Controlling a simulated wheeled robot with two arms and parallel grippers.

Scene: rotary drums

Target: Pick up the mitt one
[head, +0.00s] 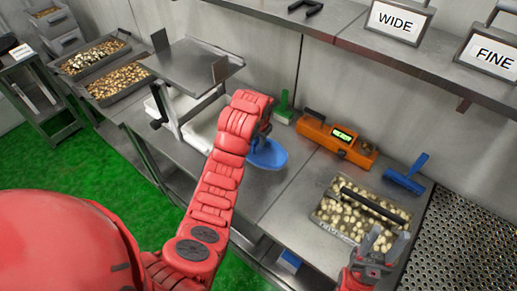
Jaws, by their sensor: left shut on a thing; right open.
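A blue rounded, flat piece (270,155), which looks like the mitt, is at the middle of the steel bench, just below my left gripper (262,134). My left gripper is shut on it, though the wrist hides most of the grip. I cannot tell whether the blue piece touches the bench. My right gripper (380,242) is open at the lower right, by the near edge of a clear bin of pale round pieces (335,222).
An orange device with a green display (338,138), a green brush (284,108) and a blue T-shaped tool (405,175) lie on the bench. A scale-like stand (190,68) is to the left. Signs WIDE (397,22) and FINE (493,55) stand on the shelf above. Perforated metal is at right.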

